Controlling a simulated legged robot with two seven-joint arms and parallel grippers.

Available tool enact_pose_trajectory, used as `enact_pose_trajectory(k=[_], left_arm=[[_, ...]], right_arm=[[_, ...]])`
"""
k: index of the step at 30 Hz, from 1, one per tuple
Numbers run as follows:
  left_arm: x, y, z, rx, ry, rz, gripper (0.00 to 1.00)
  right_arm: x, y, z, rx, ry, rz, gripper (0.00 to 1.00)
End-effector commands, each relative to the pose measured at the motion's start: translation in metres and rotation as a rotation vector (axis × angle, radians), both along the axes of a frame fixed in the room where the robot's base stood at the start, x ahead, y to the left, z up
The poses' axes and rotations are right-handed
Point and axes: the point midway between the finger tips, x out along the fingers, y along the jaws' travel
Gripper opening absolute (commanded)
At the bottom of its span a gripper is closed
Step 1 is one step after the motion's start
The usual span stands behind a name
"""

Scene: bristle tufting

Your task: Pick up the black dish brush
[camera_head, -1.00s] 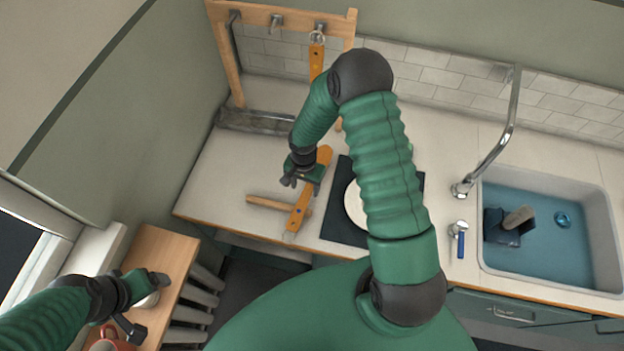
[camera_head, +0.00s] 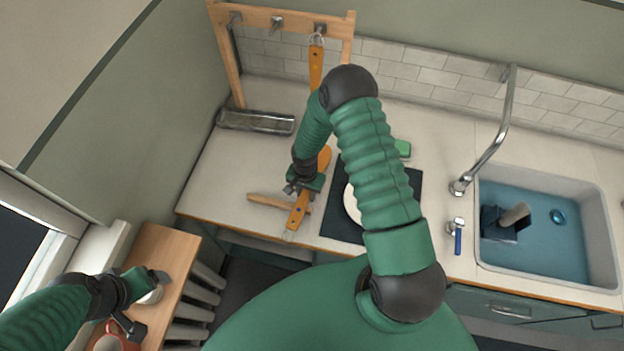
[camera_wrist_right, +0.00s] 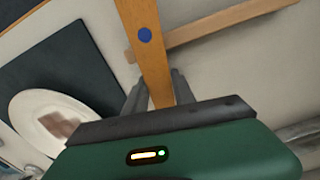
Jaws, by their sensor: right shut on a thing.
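My right gripper (camera_head: 303,192) is shut on an orange wooden-handled tool (camera_head: 298,212) that lies on the counter. In the right wrist view the handle, with a blue dot (camera_wrist_right: 145,36), runs between the two fingers (camera_wrist_right: 158,97). The tool's rounded orange end shows beyond the gripper. No black dish brush can be made out for certain; a dark object with a beige cylinder (camera_head: 503,223) sits in the sink, and I cannot tell what it is. My left gripper (camera_head: 150,302) is at lower left, its fingers apart near a white round thing on a wooden stand.
A wooden stick (camera_head: 265,203) lies crosswise by the held tool. Right of it is a dark mat (camera_head: 343,226) with a white plate (camera_head: 352,204), partly hidden by my arm. A rack (camera_head: 262,17) with a hanging orange tool stands behind. The tap (camera_head: 505,125) rises beside the sink (camera_head: 600,220).

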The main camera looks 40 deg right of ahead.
Motion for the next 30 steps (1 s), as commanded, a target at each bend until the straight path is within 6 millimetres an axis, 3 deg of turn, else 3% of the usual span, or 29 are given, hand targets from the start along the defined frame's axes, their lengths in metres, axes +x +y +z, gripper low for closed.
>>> enact_pose_trajectory(k=[13, 21, 30], left_arm=[[0.0, 0.0, -0.002, 0.0, 0.0, 0.0, 0.8], [0.0, 0.0, -0.012, 0.0, 0.0, 0.0, 0.8], [0.0, 0.0, -0.034, 0.0, 0.0, 0.0, 0.8]], right_arm=[[0.001, -0.001, 0.004, 0.0, -0.002, -0.001, 0.0], [0.001, -0.001, 0.034, -0.001, -0.004, -0.001, 0.0], [-0.064, 0.034, 0.038, -0.001, 0.002, 0.006, 0.0]])
